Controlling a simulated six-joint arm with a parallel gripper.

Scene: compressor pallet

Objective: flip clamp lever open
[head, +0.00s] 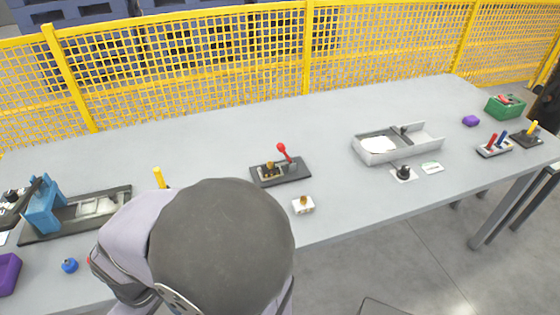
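The clamp lever (283,151), a short red handle with a round knob, stands up from a black base plate (292,174) near the middle of the table. It leans slightly to the left in the picture. A small brass-coloured part (269,168) sits in a pale holder on the same plate, left of the lever. Whether the clamp presses on that part is too small to tell. My gripper is not in view. A large grey and dark rounded part of my arm fills the lower left foreground, left of and nearer than the clamp plate, and hides the table there.
A white block with a brass piece (303,205) lies in front of the clamp plate. A grey metal tray (378,156) stands to the right. A blue clamp fixture (43,207) is far left. A yellow mesh fence (200,75) runs behind. Table between plate and tray is clear.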

